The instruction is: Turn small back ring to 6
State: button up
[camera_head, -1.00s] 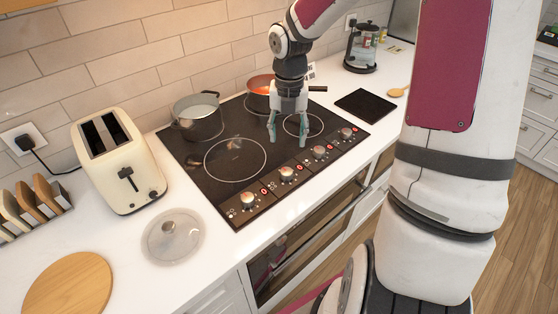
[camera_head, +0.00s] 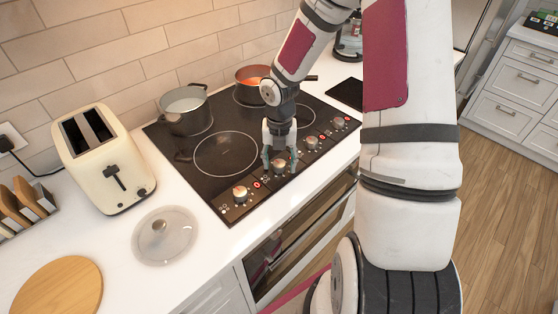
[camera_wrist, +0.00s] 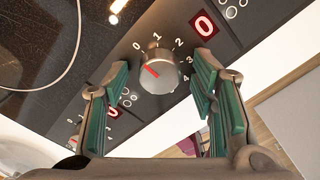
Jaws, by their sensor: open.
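The black hob (camera_head: 183,158) has a row of silver knobs along its front edge. My gripper (camera_head: 280,158) points down over the second knob from the left (camera_head: 279,166), its jaws open. In the wrist view this knob (camera_wrist: 158,76) sits between the two green-padded fingers, with gaps visible on both sides. Its red mark points up-left, near the printed 0. A red display (camera_wrist: 205,24) beside it reads 0. A grey pot (camera_head: 185,110) and an orange-red pan (camera_head: 252,75) stand at the back and largely cover the rings there.
A cream toaster (camera_head: 105,160) and a glass lid (camera_head: 165,236) stand left of the hob. A wooden board (camera_head: 60,287) lies at the front left. Neighbouring knobs (camera_head: 240,194) (camera_head: 312,142) are close on either side. A dark mat (camera_head: 345,92) lies to the right.

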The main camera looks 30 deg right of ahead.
jog(key=c, duration=1.1)
jog(key=shift+c, duration=0.2)
